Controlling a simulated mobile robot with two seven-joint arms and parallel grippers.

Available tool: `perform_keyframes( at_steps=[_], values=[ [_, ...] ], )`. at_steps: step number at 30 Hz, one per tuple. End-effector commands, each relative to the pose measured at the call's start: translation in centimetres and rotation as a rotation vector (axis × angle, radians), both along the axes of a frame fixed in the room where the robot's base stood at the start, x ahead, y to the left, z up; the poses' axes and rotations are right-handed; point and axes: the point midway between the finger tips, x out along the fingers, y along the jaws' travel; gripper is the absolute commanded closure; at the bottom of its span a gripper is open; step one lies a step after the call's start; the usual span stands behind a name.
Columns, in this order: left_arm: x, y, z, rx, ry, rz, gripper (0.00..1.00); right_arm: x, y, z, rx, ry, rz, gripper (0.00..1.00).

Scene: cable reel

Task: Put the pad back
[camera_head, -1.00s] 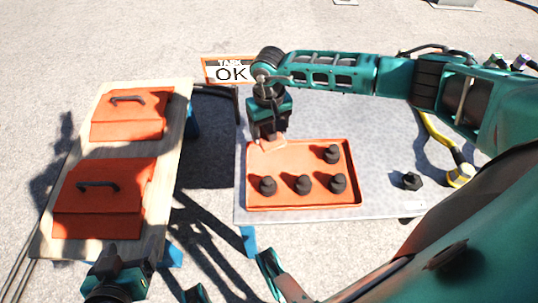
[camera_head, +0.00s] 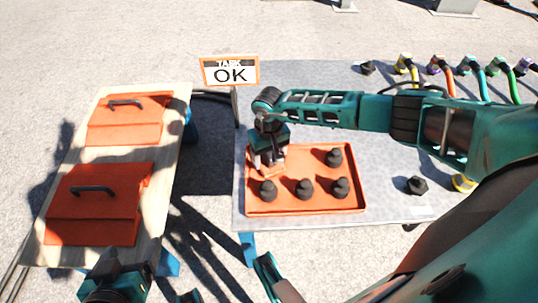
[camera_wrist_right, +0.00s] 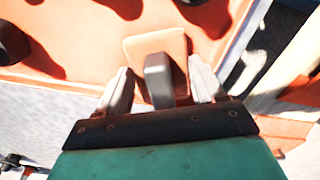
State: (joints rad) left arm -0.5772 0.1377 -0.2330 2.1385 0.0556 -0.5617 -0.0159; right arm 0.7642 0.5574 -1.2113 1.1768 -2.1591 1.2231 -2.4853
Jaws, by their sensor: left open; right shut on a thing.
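The orange tray (camera_head: 310,207) lies on the grey table, with several black knobs standing in it. My right gripper (camera_head: 267,168) is over its far left corner, pointing down. In the right wrist view the right gripper (camera_wrist_right: 160,88) is shut on the grey grip of a small orange pad (camera_wrist_right: 157,46). The pad is over or on the tray floor; I cannot tell if it touches. My left gripper (camera_head: 117,272) is open at the bottom left, apart from the tray, its fingers hard to make out.
A wooden board (camera_head: 165,172) at left carries two orange lids with black handles. A sign (camera_head: 230,71) reading "TASK OK" stands behind. A loose black knob (camera_head: 416,185) lies right of the tray. Coloured cable plugs (camera_head: 470,66) line the far right. My right arm spans the table.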

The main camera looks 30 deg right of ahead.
Motion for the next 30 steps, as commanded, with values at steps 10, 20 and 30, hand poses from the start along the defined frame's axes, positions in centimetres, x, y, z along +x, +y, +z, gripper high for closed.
perform_keyframes(
  at_steps=[10,20,30],
  values=[
    [0.0,0.0,-0.4,0.003,0.005,-0.001,0.17,0.0,0.0,-0.3,0.0,0.001,0.0,0.09],
    [0.1,0.1,0.0,0.004,0.001,0.0,0.17,0.0,0.0,0.0,0.0,0.001,0.0,0.06],
    [0.2,0.8,1.5,0.014,-0.012,0.012,0.17,0.1,-0.1,6.4,0.0,-0.003,0.001,0.06]
  ],
)
